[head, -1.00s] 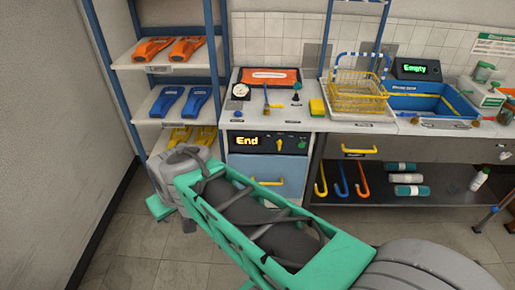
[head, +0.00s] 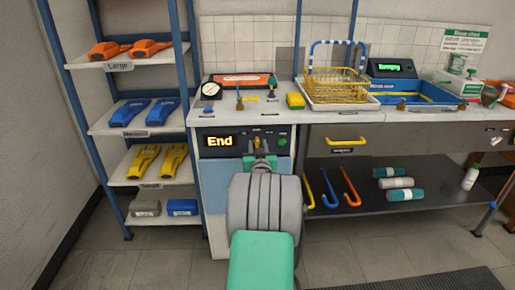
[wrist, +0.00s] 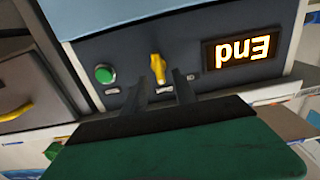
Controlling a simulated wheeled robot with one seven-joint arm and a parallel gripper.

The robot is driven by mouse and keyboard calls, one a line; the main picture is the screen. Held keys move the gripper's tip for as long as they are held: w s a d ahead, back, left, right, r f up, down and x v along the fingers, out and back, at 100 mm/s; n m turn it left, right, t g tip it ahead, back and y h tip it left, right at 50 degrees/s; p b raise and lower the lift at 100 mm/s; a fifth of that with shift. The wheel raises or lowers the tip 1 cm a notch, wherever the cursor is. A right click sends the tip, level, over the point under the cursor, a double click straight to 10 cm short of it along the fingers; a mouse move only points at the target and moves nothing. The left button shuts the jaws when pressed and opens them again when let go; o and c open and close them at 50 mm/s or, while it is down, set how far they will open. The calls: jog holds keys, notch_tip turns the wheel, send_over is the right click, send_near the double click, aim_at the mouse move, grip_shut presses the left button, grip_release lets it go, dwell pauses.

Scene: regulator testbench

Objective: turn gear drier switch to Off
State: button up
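The gear drier is a light blue cabinet with a dark panel (head: 229,152) and a lit display (head: 220,141) reading "End". Its yellow switch (head: 257,142) sits right of the display in the head view, roughly upright. In the wrist view, which is upside down, the switch (wrist: 157,67) is in the upper middle, left of the display (wrist: 241,51). My gripper (wrist: 162,76) is open, its two dark fingers apart at either side of the switch's near end. I cannot tell whether they touch it. My arm hides the drier's lower front in the head view.
A green button (head: 282,142) is on the panel close to the switch. A shelf rack (head: 136,131) with colored gear stands at the left. The counter (head: 340,116) above holds a gauge (head: 210,90), a yellow wire basket (head: 337,88) and a blue sink (head: 412,91).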

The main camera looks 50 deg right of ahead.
jog(key=shift+w+d, duration=0.45)
jog(key=shift+d, duration=0.05)
jog(key=shift+c, duration=0.5)
grip_shut()
